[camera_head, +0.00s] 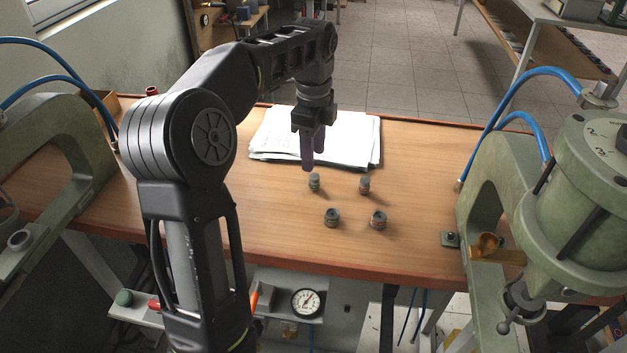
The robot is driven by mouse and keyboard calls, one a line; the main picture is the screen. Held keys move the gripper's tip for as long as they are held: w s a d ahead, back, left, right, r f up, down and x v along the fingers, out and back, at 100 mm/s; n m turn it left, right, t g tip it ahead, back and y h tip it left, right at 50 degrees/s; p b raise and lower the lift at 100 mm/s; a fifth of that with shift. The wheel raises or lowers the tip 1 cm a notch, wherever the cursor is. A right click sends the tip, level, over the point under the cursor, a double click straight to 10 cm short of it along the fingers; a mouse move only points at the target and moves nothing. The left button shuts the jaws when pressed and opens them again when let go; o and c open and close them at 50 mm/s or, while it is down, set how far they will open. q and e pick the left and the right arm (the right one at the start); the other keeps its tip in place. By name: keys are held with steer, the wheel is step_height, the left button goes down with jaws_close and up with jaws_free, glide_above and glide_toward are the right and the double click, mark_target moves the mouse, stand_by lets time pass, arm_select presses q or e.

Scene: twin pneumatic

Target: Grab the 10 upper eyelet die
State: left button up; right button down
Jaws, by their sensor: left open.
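Several small cylindrical dies stand on the wooden table: a back left die (314,183) with a greenish band, a back right die (364,185) with a reddish band, a front left die (331,217) and a front right die (378,220). Their markings are too small to read, so I cannot tell which is the 10 upper eyelet die. My left gripper (313,160) points down just above and behind the back left die, open and with nothing visible between its fingers. My right gripper is not in view.
A stack of papers (270,135) lies behind the dies on the wooden table (280,235). A green press (570,200) with blue hoses stands at the right, and another press frame (50,155) at the left. A pressure gauge (306,302) is below the front edge.

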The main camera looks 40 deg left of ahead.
mark_target(314, 175)
arm_select(q)
step_height(314, 175, down, 3)
steer(key=shift+r+b, duration=0.2)
steer(key=shift+b, duration=0.4)
step_height(314, 175, down, 5)
steer(key=shift+f+p, duration=0.1)
steer(key=shift+p, duration=0.25)
steer(key=shift+c, duration=0.2)
jaws_close()
stand_by(0.4)
